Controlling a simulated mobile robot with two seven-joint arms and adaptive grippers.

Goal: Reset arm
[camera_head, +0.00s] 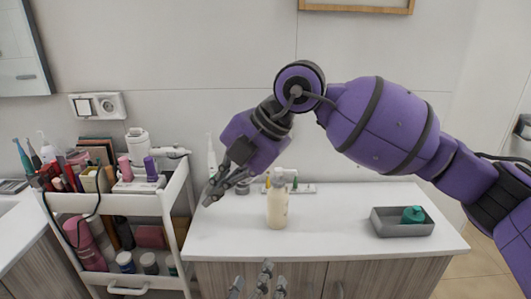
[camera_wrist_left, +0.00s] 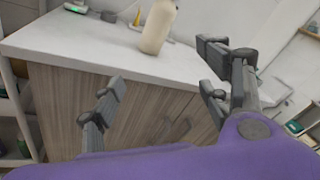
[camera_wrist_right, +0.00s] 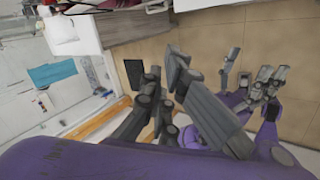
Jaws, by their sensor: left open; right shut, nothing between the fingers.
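My right arm reaches in from the right of the head view, and its shut, empty gripper (camera_head: 214,188) hangs above the left part of the white counter (camera_head: 335,226). The right gripper's fingers also show in the right wrist view (camera_wrist_right: 165,85). My left gripper (camera_head: 259,283) is at the bottom centre of the head view, in front of the counter. In the left wrist view the left gripper (camera_wrist_left: 162,80) is open and empty, with its fingers wide apart. It also shows behind the right fingers in the right wrist view (camera_wrist_right: 262,88).
A cream bottle (camera_head: 277,209) stands upright on the counter, near both grippers. A grey tray (camera_head: 384,230) with a teal item (camera_head: 413,214) sits at the counter's right. A white cart (camera_head: 130,205) full of cosmetics stands at the left. The counter's middle right is clear.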

